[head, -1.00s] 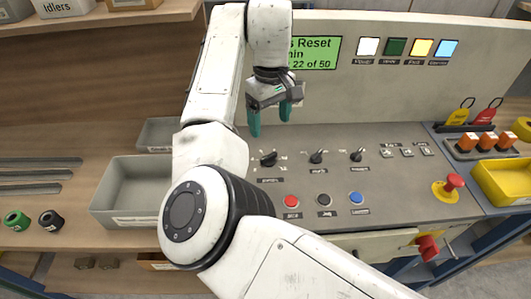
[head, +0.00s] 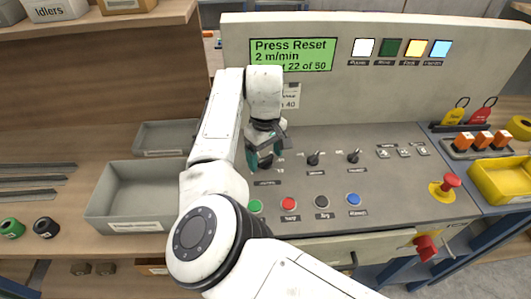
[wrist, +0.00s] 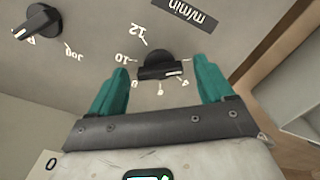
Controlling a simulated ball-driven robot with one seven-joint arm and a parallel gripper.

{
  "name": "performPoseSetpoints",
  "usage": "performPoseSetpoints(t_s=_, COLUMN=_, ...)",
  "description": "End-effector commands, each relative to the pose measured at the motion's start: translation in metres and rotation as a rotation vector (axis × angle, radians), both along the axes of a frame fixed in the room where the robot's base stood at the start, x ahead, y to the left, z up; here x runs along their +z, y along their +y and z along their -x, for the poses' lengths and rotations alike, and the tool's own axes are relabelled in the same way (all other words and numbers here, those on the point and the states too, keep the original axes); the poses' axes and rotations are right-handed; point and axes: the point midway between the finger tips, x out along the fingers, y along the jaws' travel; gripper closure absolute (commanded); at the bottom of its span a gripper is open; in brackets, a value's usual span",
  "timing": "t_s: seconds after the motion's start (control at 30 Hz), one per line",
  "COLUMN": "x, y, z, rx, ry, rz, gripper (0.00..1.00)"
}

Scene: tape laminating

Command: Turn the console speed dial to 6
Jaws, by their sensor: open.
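The speed dial (wrist: 158,62), a black knob with a white mark, stands between my open fingertips in the wrist view. Its scale numbers appear upside down around it, with 12 and 10 readable at left and smaller digits below. The white mark lies at the knob's right end, near the lower digits; I cannot tell its exact reading. My gripper (wrist: 161,76) has teal fingers either side of the knob, with gaps visible and no clear contact. In the head view my gripper (head: 264,158) is low over the console and partly hides the dial. The console screen (head: 292,54) reads "Press Reset" and "2 m/min".
Two other black knobs (head: 314,158) are to the right on the console. Coloured push buttons (head: 289,203) line the front below. A red emergency stop (head: 451,180) is far right. A grey bin (head: 130,195) stands to the left.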

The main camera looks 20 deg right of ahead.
Motion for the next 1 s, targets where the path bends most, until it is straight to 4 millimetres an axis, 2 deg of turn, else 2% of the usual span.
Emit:
performPoseSetpoints(t_s=0.23, x=-0.0006, y=0.0, z=0.0, rx=0.0, ry=0.0, rz=0.0, gripper=0.2)
performPoseSetpoints(t_s=0.8, x=-0.0001, y=0.0002, z=-0.0002, rx=0.0, ry=0.0, rz=0.0, gripper=0.75)
performPoseSetpoints(t_s=1.0, x=0.0004, y=0.0, z=-0.0001, rx=-0.012, ry=0.0, rz=0.0, gripper=0.75)
